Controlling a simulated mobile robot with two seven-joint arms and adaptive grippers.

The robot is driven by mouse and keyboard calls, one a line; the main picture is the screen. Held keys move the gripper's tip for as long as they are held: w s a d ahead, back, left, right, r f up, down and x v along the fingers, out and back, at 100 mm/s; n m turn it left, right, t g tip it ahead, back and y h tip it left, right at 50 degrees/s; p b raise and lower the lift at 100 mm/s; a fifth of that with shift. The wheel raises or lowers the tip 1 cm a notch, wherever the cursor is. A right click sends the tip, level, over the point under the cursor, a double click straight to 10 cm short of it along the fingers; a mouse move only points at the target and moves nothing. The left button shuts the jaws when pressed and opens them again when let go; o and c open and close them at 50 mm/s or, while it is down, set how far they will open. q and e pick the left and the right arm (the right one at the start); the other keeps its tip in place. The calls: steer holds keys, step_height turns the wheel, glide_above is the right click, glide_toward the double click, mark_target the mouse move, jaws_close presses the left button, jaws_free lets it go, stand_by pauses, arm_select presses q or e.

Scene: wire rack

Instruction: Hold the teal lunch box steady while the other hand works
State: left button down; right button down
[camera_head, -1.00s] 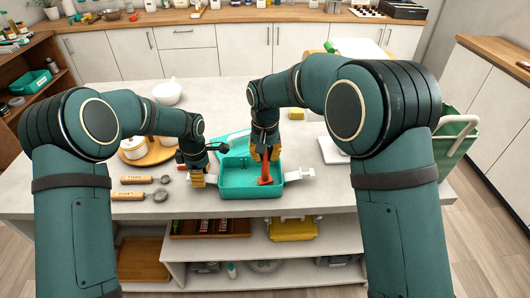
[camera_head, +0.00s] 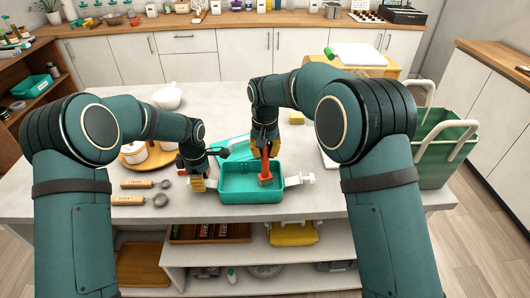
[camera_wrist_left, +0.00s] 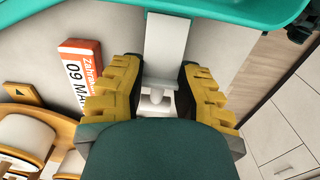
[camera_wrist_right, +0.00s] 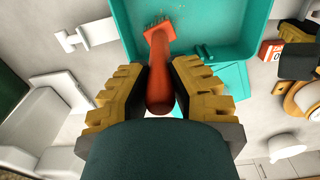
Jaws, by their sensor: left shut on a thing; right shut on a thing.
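The teal lunch box (camera_head: 250,196) sits open on the light counter, its lid (camera_head: 232,148) folded out behind it; the box rim also shows in the left wrist view (camera_wrist_left: 220,18). White latch flaps stick out at both sides. My left gripper (camera_head: 198,185) is shut on the left white latch (camera_wrist_left: 166,50), beside the box. My right gripper (camera_head: 266,150) is shut on the handle of an orange-red brush (camera_head: 265,168), pointing down into the box. In the right wrist view the brush head (camera_wrist_right: 158,30) shows bristles over the box floor; contact is unclear.
Two wooden-handled utensils (camera_head: 140,200) lie left of the box. A wooden tray (camera_head: 135,160) with white jars and a white bowl (camera_head: 168,97) stand behind. A yellow block (camera_head: 296,118) lies behind right. A green basket (camera_head: 440,155) stands at the right.

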steer(key=shift+a, duration=0.1)
steer(key=shift+s+a, duration=1.35)
steer(key=shift+s, duration=0.2)
steer(key=shift+w, duration=1.55)
steer(key=shift+s, duration=1.5)
